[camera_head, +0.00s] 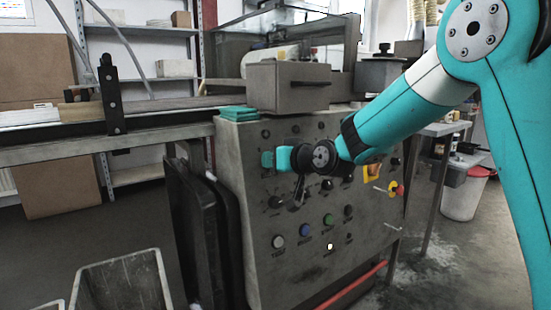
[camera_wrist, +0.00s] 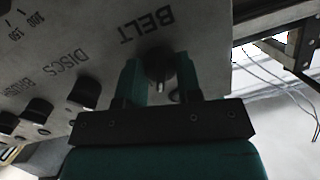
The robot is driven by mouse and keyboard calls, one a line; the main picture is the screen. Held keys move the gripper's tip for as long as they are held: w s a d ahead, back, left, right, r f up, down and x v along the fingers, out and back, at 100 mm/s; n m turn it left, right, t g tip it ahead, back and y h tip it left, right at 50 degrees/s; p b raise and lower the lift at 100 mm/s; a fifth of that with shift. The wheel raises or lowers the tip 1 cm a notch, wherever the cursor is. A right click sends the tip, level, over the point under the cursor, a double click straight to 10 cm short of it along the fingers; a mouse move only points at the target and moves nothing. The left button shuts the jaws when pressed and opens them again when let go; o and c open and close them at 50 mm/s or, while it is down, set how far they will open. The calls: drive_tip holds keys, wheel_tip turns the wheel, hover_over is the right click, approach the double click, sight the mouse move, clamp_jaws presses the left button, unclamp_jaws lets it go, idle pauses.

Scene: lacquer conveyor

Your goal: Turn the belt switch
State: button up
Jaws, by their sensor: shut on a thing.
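The belt switch (camera_wrist: 158,64) is a round black knob with a pale mark, below the upside-down word BELT on the grey panel in the wrist view. My gripper (camera_wrist: 160,76) has its two teal fingers on either side of this knob, shut on it. In the head view my gripper (camera_head: 268,160) is against the upper left part of the control panel (camera_head: 262,215). The switch itself is hidden behind the gripper in the head view.
Coloured buttons, including a blue one (camera_head: 305,230), lie lower on the panel. A red-and-yellow knob (camera_head: 396,188) is at its right. Black folded boards (camera_head: 200,225) stand left of the panel, near a grey bin (camera_head: 122,285).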

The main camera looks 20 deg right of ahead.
drive_tip(key=shift+m, duration=0.5)
drive_tip(key=o, duration=0.9)
drive_tip(key=shift+o, duration=0.2)
drive_tip(key=p+v, duration=0.2)
drive_tip(key=v, duration=1.5)
drive_tip(key=shift+s, duration=0.25)
drive_tip(key=shift+d, duration=0.1)
